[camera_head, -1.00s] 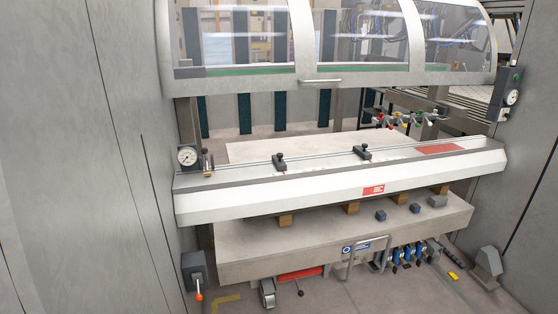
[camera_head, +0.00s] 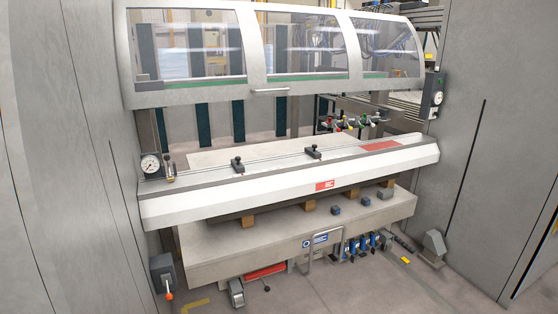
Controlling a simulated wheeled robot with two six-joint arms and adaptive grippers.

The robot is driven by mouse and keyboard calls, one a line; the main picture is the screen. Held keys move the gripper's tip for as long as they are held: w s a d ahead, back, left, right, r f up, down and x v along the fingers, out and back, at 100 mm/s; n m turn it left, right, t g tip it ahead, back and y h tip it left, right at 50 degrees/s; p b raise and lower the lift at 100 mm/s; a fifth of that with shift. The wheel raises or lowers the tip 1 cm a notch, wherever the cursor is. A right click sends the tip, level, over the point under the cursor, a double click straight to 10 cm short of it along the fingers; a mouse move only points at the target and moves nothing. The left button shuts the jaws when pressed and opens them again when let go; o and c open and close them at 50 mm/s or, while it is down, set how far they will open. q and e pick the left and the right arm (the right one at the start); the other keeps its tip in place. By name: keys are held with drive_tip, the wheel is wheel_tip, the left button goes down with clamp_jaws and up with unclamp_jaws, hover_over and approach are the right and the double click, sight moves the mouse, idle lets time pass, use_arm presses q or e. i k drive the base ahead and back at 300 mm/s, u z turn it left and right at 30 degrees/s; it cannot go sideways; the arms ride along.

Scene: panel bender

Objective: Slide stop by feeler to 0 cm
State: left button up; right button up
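Two black stops sit on the rail along the top of the white beam. The left stop (camera_head: 237,165) is left of the beam's middle, and the right stop (camera_head: 313,152) is right of it. A round gauge (camera_head: 150,164) stands at the beam's left end. A small brass-coloured fitting (camera_head: 168,167), perhaps the feeler, stands beside the gauge. Scale marks on the rail are too small to read. Neither of my grippers shows in the view.
A raised clear guard (camera_head: 270,50) hangs above the beam (camera_head: 280,193). Small grey blocks (camera_head: 336,210) lie on the lower table (camera_head: 215,255). A lever box (camera_head: 162,275) is at lower left. Grey walls flank both sides; some floor in front is clear.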

sight(236, 163)
drive_tip(key=z, duration=0.25)
drive_tip(key=i, duration=1)
drive_tip(key=u, duration=1.05)
drive_tip(key=i, duration=1.45)
